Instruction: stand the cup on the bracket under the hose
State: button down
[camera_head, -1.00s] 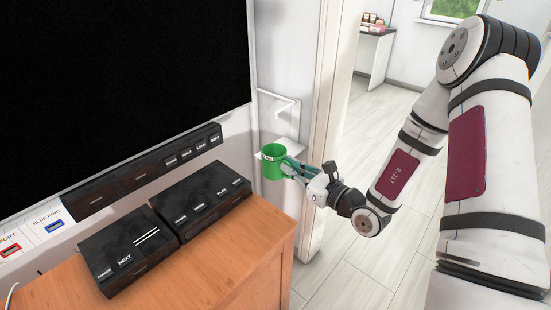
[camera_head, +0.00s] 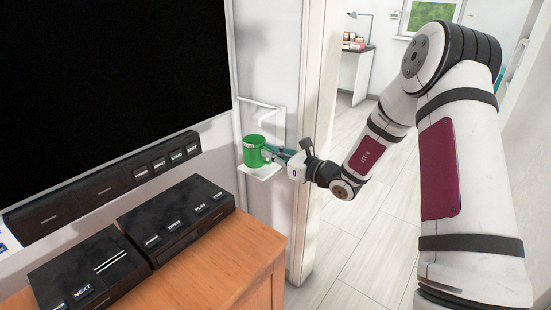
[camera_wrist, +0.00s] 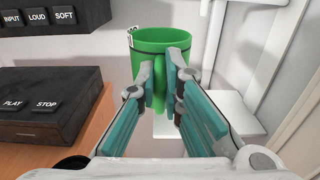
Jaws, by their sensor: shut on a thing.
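The green cup (camera_head: 254,150) is upright in my gripper (camera_head: 274,153), whose fingers are closed on the cup's handle. The wrist view also shows the cup (camera_wrist: 158,42) with its handle between the fingertips (camera_wrist: 161,78). The white bracket (camera_head: 262,174) is a small flat shelf on the wall, showing below the cup. I cannot tell whether the cup's base touches it. The white hose (camera_head: 262,104) is a thin bent pipe on the wall above the bracket. The cup hides part of the bracket.
A large black screen (camera_head: 110,80) fills the left wall, with a button strip (camera_head: 110,180) under it. Black boxes (camera_head: 175,220) stand on the wooden cabinet (camera_head: 225,262), left of the cup. A door frame (camera_head: 312,120) is close to the right of the bracket.

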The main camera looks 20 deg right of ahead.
jog(key=w+d+f+b, duration=0.1)
jog(key=w+d+f, duration=0.2)
jog(key=w+f, duration=0.1)
jog(key=shift+w, duration=0.35)
jog(key=shift+f, duration=0.2)
jog(key=c, duration=1.7)
grip_release()
